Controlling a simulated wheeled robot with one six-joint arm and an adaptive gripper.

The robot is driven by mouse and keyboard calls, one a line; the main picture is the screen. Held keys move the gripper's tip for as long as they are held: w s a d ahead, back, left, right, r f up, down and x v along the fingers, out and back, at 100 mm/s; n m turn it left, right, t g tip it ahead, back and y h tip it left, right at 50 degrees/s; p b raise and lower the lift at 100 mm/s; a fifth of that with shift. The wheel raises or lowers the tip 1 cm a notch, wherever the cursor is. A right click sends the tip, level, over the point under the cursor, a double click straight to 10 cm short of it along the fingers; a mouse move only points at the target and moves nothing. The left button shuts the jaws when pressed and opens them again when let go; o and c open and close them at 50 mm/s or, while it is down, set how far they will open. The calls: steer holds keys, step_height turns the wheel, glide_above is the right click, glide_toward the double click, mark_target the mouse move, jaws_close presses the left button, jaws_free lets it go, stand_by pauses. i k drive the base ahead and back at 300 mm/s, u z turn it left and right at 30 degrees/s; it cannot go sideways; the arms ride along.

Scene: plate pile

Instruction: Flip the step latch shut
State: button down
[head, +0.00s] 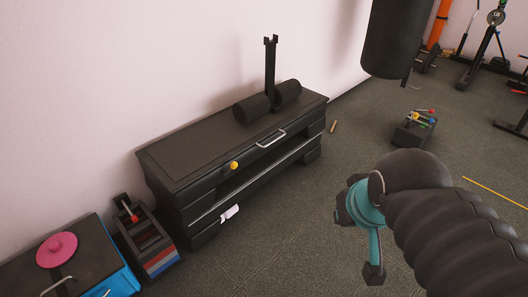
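No part is clearly recognisable as the step latch. A black bench-like cabinet (215,150) stands along the wall, with a yellow round knob (234,165) and a silver handle (270,138) at its front edge. A small black block (414,133) with red, yellow, green and blue knobs sits on the floor at the right. A slotted rack (148,242) with a small red-tipped part stands left of the cabinet. My gripper (371,245), teal with a dark fingertip, hangs over open floor right of the cabinet, apart from all of these. Its other finger is not clear, so its opening is hidden.
A blue-sided box (108,262) with a pink disc (57,249) on top is at lower left. Black rollers on a post (270,75) stand on the cabinet. A punching bag (398,40) hangs at the upper right. Floor between cabinet and gripper is clear.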

mark_target(233, 165)
steer(key=i, duration=0.95)
steer(key=u, duration=1.35)
